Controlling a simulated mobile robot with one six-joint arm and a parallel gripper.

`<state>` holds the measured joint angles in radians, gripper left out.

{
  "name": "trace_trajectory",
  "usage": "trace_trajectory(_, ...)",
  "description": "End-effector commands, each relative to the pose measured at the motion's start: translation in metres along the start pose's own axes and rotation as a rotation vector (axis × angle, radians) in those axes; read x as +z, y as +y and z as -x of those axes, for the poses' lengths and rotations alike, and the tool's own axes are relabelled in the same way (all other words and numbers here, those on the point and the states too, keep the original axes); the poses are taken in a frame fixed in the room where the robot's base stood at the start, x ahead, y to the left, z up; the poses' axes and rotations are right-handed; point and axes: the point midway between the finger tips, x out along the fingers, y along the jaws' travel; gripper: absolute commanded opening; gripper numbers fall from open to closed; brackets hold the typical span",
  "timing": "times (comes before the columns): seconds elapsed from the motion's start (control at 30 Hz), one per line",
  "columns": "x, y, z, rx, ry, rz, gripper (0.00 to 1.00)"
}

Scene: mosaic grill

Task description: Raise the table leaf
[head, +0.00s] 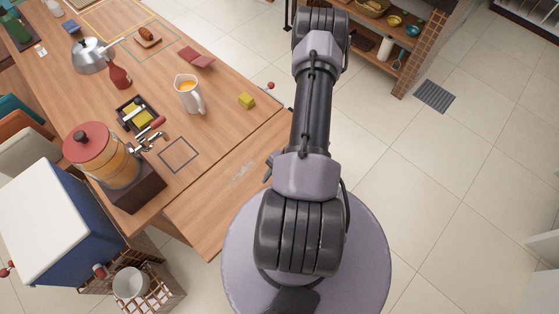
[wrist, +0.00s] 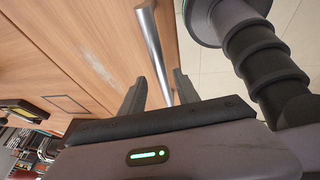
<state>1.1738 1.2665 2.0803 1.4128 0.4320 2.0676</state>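In the wrist view the leaf (wrist: 85,65) fills the left, and a round metal bar (wrist: 151,45) runs along the wood. My gripper (wrist: 160,82) has its two fingers apart, one on each side of the bar's near end, with gaps showing. Contact is not visible. In the head view my arm hides the gripper and part of the leaf.
On the tabletop stand a drink dispenser (head: 100,155), a white pitcher (head: 188,94), a yellow block (head: 246,101), a kettle (head: 89,56) and a red bottle (head: 119,75). A blue-and-white box (head: 55,220) and a basket (head: 150,285) stand lower left.

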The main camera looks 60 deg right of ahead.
Motion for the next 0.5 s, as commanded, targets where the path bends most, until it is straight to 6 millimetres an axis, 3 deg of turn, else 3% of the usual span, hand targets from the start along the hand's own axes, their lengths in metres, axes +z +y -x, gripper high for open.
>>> trace_trajectory(0.03,-0.001,0.002,0.018,0.002,-0.003,0.001,0.38)
trace_trajectory(0.3,-0.002,0.002,0.104,0.003,-0.003,0.0,0.38)
trace_trajectory(0.5,-0.001,0.001,0.142,0.003,-0.001,0.0,0.38)
